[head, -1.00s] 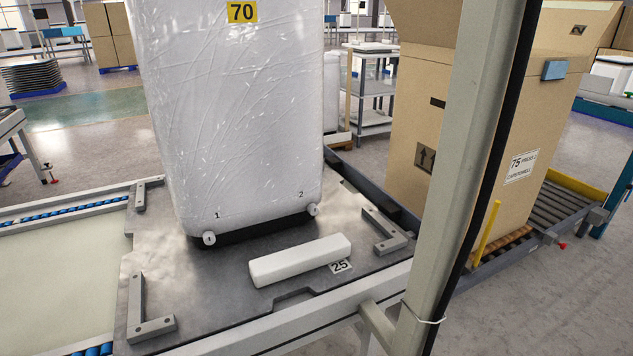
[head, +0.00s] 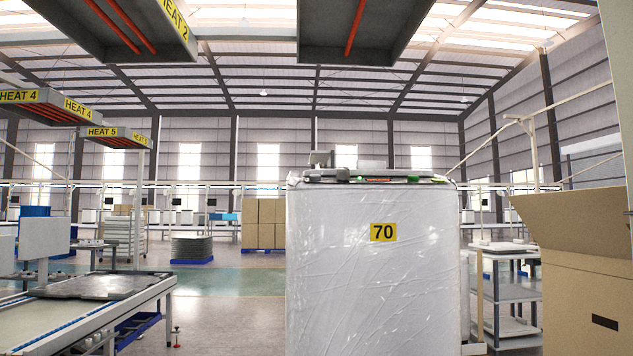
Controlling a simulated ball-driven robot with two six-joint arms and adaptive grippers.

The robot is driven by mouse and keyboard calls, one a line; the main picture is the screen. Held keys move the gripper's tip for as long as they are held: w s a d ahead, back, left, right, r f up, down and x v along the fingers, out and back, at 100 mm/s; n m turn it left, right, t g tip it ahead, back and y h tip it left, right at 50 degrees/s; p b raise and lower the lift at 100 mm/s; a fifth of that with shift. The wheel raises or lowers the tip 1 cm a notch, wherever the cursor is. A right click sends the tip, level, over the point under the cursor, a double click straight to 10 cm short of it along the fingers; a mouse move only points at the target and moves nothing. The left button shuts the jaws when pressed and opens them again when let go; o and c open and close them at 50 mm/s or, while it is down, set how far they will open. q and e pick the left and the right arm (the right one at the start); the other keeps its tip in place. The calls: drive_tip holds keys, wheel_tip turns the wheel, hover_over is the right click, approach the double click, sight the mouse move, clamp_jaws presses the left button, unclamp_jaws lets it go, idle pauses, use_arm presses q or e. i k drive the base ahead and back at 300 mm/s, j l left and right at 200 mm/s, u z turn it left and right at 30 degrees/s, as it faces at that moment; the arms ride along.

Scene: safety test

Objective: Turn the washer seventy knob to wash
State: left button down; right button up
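The washer seventy (head: 375,285) stands upright in the head view, right of the middle, wrapped in clear plastic film. A yellow label (head: 383,232) on its upper face reads 70. Along its top edge are dark parts, a small green spot and a reddish strip (head: 378,180); I cannot tell which of these, if any, is the knob. No wash marking is readable. The lower part of the washer is out of the frame. Neither of my grippers is in view.
A large open cardboard box (head: 580,265) stands close on the right. Grey shelving (head: 500,290) is between it and the washer. A conveyor (head: 100,308) runs at the left. Heater panels marked HEAT (head: 75,108) hang overhead. Open floor (head: 225,300) lies left of the washer.

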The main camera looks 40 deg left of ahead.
sight(343, 174)
drive_tip(key=k+j+u, duration=0.1)
drive_tip(key=k+j, duration=0.4)
drive_tip(key=j, duration=0.2)
drive_tip(key=k+j+u, duration=0.15)
drive_tip(key=j, duration=0.2)
drive_tip(key=k+j+u, duration=0.1)
drive_tip(key=k+j, duration=0.2)
drive_tip(key=j, duration=0.1)
